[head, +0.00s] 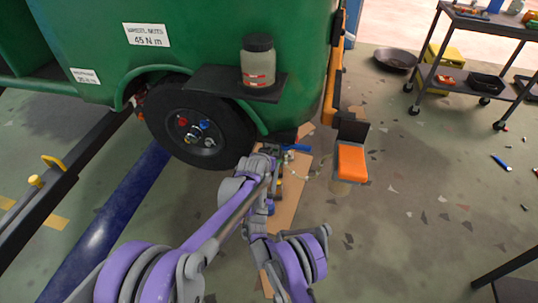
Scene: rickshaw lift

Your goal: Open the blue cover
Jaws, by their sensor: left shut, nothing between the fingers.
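A small blue cap (204,126) shows on the hub of the black wheel (178,138), beside a red one and other small coloured parts. A blue bar-like piece (297,147) lies low by the green vehicle's corner; I cannot tell which blue part is the cover. My left gripper (274,151) is shut and empty, right of the wheel and close to the blue bar; I cannot tell if they touch. Purple arm links hide part of the ground below. My right gripper's fingers do not show.
The green vehicle (220,35) fills the top left, with a jar (259,62) on its black shelf (212,82). An orange-topped stool (351,162) stands right of the gripper. A grey cart (470,75) stands at the top right. The floor between is mostly open.

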